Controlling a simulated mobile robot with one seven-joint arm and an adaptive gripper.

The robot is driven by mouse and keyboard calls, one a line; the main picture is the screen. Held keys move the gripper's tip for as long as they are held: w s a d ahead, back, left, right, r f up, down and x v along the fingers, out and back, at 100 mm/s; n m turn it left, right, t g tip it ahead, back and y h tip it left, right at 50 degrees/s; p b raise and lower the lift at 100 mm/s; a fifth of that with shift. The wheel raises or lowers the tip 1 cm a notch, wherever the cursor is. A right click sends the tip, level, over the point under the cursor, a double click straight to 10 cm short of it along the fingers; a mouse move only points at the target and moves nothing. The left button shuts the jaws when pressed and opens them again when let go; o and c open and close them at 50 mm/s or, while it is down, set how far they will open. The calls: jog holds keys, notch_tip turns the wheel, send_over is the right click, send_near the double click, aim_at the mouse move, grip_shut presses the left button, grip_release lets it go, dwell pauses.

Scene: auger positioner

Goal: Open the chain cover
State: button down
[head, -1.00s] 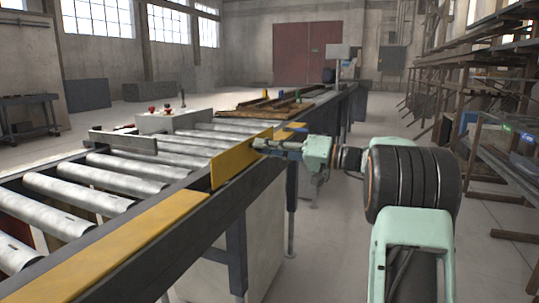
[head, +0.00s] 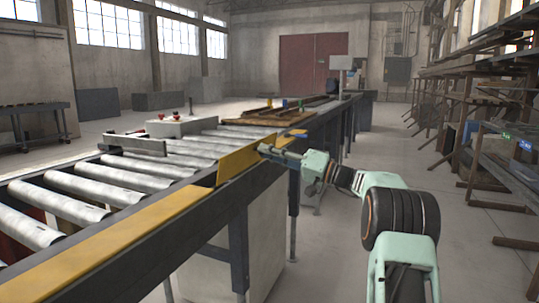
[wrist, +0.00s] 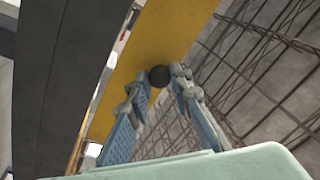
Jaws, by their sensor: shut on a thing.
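The chain cover (head: 240,160) is a yellow panel on the near side rail of the roller conveyor. In the head view it stands raised at an angle above the rail, apart from the flat yellow strips before and beyond it. In the wrist view the yellow panel (wrist: 165,40) fills the upper middle, with a round dark knob (wrist: 160,76) on it. My gripper (head: 264,150) is at the cover's far right end. In the wrist view the fingertips (wrist: 160,82) close around the knob from both sides.
A flat yellow strip (head: 120,243) covers the nearer rail. Metal rollers (head: 85,187) lie left of the cover. A control box (head: 182,126) with red buttons stands across the conveyor. Wooden racks (head: 500,110) line the right side. The floor between is clear.

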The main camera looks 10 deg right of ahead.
jog(key=c, duration=1.7)
grip_release()
jog(key=shift+c, duration=0.2)
jog(key=v, duration=1.2)
